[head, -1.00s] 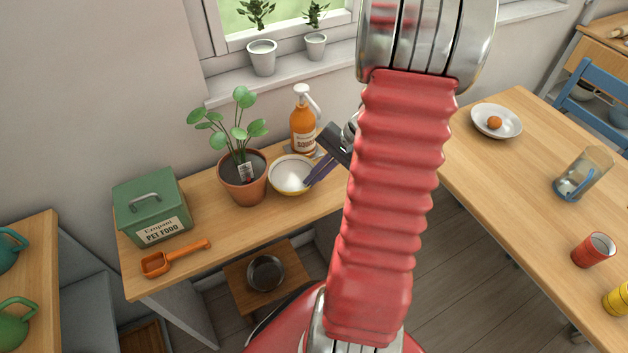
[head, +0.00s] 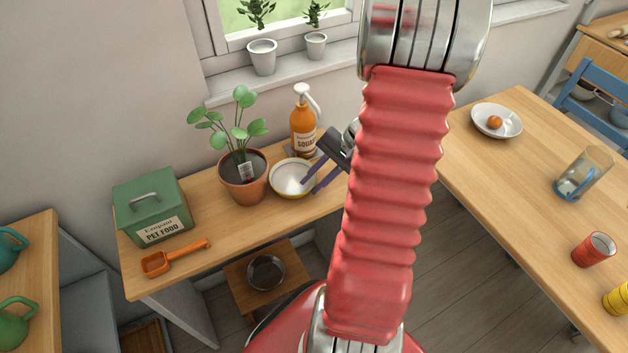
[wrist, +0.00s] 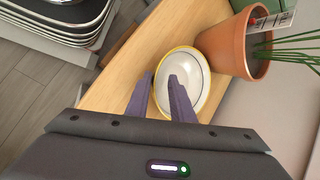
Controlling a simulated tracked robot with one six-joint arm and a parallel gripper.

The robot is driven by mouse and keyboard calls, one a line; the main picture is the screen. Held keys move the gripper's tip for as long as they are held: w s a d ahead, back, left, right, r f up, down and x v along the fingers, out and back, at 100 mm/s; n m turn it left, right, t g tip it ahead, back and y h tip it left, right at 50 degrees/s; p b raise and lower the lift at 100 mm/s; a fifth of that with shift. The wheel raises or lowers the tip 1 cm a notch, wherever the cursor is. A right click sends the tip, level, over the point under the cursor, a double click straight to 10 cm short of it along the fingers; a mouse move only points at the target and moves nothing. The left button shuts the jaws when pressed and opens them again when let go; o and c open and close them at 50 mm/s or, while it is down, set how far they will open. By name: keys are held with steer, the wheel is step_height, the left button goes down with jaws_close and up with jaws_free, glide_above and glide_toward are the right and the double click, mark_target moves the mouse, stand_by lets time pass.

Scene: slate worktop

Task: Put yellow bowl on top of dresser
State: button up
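The yellow bowl (head: 289,177), white inside with a yellow rim, stands upright on a wooden-topped unit (head: 225,235) between the potted plant and the orange bottle. It also shows in the wrist view (wrist: 198,65). My gripper (head: 310,188) is open and empty at the bowl's right side. In the wrist view its fingers (wrist: 160,76) appear on either side of the near rim, one over the bowl and one outside. I cannot tell whether they touch it. I cannot tell which furniture is the dresser.
The potted plant (head: 242,178) stands close left of the bowl, the orange bottle (head: 303,130) just behind. A green pet food box (head: 150,210) and orange scoop (head: 170,260) are farther left. A table (head: 530,180) with dishes is at right.

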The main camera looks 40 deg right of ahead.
steer(key=v, duration=1.2)
steer(key=shift+r, duration=0.1)
stand_by(0.5)
steer(key=a+r+n+h, duration=0.3)
steer(key=a+r+n, duration=0.3)
steer(key=a, duration=0.9)
steer(key=s+a+r+n+t+h, duration=0.1)
steer(key=a+r+n, duration=0.6)
steer(key=a, duration=0.8)
steer(key=shift+s+a+n+h, duration=0.25)
steer(key=shift+a+n+h, duration=0.2)
steer(key=shift+h, duration=0.45)
steer(key=shift+c, duration=0.3)
